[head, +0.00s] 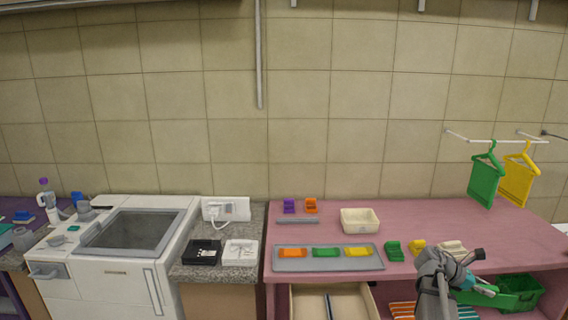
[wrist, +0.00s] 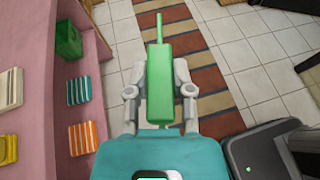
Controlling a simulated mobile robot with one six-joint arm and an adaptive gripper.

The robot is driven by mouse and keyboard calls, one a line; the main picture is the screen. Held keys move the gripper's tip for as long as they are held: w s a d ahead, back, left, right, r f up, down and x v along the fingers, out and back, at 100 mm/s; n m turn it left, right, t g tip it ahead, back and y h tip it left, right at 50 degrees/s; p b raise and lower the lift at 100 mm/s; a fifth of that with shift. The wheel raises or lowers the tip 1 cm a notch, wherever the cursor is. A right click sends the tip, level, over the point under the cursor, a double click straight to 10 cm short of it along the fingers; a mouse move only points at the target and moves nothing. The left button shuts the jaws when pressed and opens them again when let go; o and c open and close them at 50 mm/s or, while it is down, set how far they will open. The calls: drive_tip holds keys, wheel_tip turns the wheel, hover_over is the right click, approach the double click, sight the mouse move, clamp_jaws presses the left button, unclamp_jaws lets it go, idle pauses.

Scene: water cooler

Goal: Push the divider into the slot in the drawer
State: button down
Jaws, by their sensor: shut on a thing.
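An open drawer (head: 360,306) shows below the pink counter at the bottom of the head view. A thin dark and blue upright strip (head: 328,306), which looks like the divider, is in it. The frame's bottom edge cuts both off, and I cannot make out the slot. My gripper (wrist: 160,85) is shut on a green block (wrist: 160,88) with a thin green stem pointing away from me. In the head view, my teal gripper (head: 482,286) is in front of the counter, right of the drawer. The drawer is not in the wrist view.
A grey tray (head: 328,266) with coloured pieces and a cream basket (head: 360,220) stand on the counter. A green bin (head: 520,292) is on the shelf below, near striped cloths (wrist: 82,138). The wrist view shows open floor and a striped rug (wrist: 190,50).

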wheel_tip(320, 180, down, 9)
drive_tip(key=b, duration=0.8)
wheel_tip(320, 180, up, 7)
drive_tip(key=p, duration=0.7)
idle(0.4)
